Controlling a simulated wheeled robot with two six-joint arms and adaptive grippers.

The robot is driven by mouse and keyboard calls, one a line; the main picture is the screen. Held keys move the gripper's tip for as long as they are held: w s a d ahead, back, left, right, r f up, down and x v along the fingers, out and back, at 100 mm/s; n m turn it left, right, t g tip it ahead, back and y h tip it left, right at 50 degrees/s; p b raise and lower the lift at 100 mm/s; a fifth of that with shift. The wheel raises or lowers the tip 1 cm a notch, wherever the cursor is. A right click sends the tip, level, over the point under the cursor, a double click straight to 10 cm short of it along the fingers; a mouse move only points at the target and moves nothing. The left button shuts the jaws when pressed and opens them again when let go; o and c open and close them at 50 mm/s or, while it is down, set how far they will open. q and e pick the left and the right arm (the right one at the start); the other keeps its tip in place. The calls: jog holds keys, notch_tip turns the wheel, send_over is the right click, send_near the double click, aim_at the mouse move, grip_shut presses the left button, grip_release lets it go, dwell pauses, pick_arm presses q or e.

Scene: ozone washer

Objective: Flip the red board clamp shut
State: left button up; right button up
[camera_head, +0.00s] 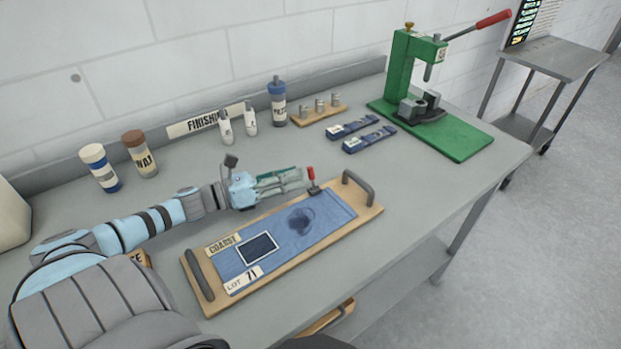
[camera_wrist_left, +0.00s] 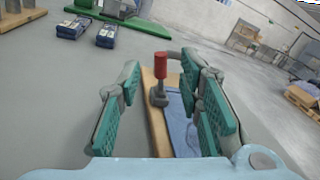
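The red clamp (camera_head: 311,176) sits at the far edge of the wooden board (camera_head: 368,214), with its red handle standing upright. A blue cloth (camera_head: 325,222) lies on the board, with a dark stain and a dark framed patch. My left gripper (camera_head: 300,178) reaches in from the left above the board's far edge, its fingertips close to the clamp. In the left wrist view the teal-padded fingers (camera_wrist_left: 172,84) are spread apart and empty. The red handle (camera_wrist_left: 161,68) shows between and beyond them. I cannot tell whether a finger touches it. My right gripper is not in view.
Two dark handles (camera_head: 358,188) (camera_head: 200,275) rise from the board's ends. Bottles (camera_head: 139,153) and small white tubes (camera_head: 250,118) stand along the back. Two blue blocks (camera_head: 369,139) and a green press (camera_head: 430,110) stand farther right. The grey tabletop between is clear.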

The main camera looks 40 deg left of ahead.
aim_at(310, 178)
pick_arm(q)
jog(key=b+x, duration=0.1)
jog(key=x, duration=0.3)
jog(key=shift+w+d, duration=0.2)
jog(key=shift+w, duration=0.05)
jog(key=shift+w+d, duration=0.15)
jog(key=shift+w, duration=0.3)
jog(key=shift+s, duration=0.1)
grip_shut()
